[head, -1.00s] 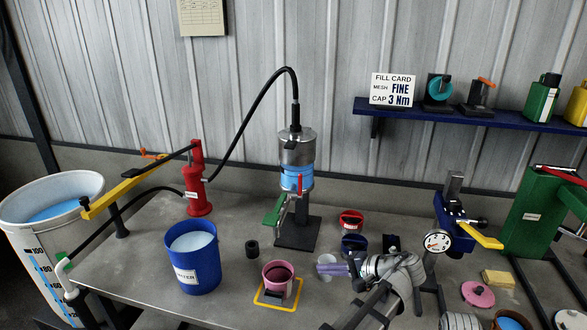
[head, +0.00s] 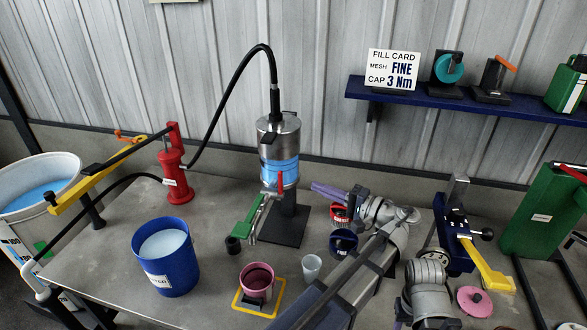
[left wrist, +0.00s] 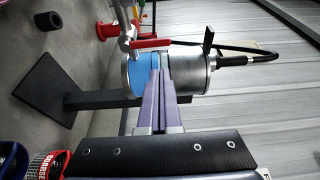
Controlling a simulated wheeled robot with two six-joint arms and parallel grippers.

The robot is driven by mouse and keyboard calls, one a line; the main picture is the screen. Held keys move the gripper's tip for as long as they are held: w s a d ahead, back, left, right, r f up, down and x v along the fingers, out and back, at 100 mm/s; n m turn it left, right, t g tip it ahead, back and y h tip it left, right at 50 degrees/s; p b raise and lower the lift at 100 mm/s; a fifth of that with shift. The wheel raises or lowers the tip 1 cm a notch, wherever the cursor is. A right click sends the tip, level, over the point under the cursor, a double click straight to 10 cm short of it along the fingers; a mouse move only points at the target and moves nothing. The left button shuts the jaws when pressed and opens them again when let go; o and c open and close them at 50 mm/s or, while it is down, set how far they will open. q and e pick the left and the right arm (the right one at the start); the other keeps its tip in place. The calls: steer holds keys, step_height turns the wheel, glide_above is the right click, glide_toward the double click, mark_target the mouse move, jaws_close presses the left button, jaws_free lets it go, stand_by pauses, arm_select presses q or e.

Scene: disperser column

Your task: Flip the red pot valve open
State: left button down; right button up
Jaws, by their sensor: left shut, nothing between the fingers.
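The pot (head: 279,150) is a steel cylinder with a blue band, held on a dark stand. Its red valve lever (head: 281,182) stands upright at the pot's lower front; it also shows in the left wrist view (left wrist: 151,43). A green handle (head: 246,221) hangs below it. My left gripper (head: 315,188), with purple fingers, is shut and empty, just right of the pot and pointing toward it. My right gripper (head: 400,322) is mostly hidden at the bottom edge.
A blue bucket (head: 165,270), a pink cup (head: 257,284) on a yellow-framed mat and a clear cup (head: 311,268) stand in front. A red pump (head: 173,178) is left, with a black hose (head: 224,75) to the pot.

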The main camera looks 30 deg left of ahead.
mark_target(281, 185)
stand_by(0.3)
arm_select(q)
steer(key=w+a, duration=0.1)
steer(key=a, duration=0.9)
